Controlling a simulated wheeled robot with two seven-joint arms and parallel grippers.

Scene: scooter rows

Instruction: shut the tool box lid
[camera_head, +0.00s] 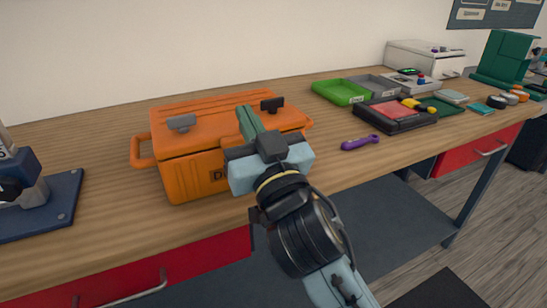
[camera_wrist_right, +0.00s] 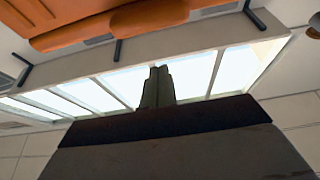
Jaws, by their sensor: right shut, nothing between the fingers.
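The orange tool box (camera_head: 195,177) stands on the wooden workbench, with a loop handle at each side. Its lid (camera_head: 218,108) lies down over the box, with a grey latch (camera_head: 182,122) and a black latch (camera_head: 272,104) at its front edge. Whether a small gap is left under the lid I cannot tell. My right gripper (camera_head: 249,122) is shut and empty at the front of the box, hiding part of the front and lid edge. In the right wrist view its fingers (camera_wrist_right: 158,87) are together, with orange box surface (camera_wrist_right: 100,22) above. My left gripper is not in view.
A purple-handled tool (camera_head: 360,142) lies right of the box. Green (camera_head: 341,93) and dark trays (camera_head: 408,123) stand farther right. A blue device (camera_head: 40,205) stands at the left. Red drawers (camera_head: 190,262) are under the bench edge. Bare bench lies left of the box.

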